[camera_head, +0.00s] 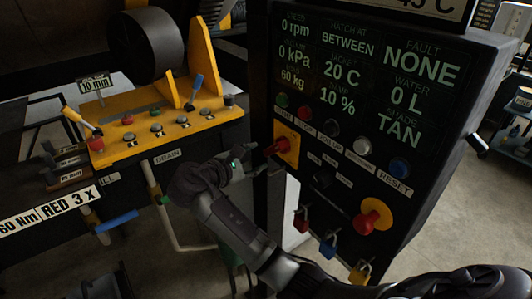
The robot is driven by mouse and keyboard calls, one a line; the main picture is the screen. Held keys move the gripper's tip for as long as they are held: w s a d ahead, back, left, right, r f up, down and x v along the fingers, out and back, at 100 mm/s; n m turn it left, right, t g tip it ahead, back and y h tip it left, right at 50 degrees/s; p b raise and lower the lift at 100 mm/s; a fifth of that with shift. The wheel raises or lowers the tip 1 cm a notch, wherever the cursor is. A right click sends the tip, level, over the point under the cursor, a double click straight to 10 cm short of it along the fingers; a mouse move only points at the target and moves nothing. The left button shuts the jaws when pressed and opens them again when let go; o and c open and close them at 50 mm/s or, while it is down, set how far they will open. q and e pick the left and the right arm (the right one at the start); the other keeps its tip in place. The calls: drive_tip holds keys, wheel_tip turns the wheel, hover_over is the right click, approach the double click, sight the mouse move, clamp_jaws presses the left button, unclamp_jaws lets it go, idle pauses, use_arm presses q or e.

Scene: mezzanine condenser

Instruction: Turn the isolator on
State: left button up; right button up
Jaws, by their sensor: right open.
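The isolator looks to be the red rotary handle (277,147) on a yellow plate, at the left edge of the black control panel. The handle lies tilted, its end pointing down to the left. I cannot read an on or off mark on it. My right gripper (260,159) is open just left of the handle, with its fingers pointing toward the panel. It looks empty and a little apart from the handle, though the exact gap is hard to tell. My left gripper is not in view.
The panel screen (345,72) shows readings above a row of buttons. A red mushroom button (375,217) on yellow sits lower right, with padlocks (328,247) hanging below. A yellow console (165,122) with levers and a dark drum (146,43) stands left. Floor shows at right.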

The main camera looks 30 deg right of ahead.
drive_tip(key=shift+v, duration=1.7)
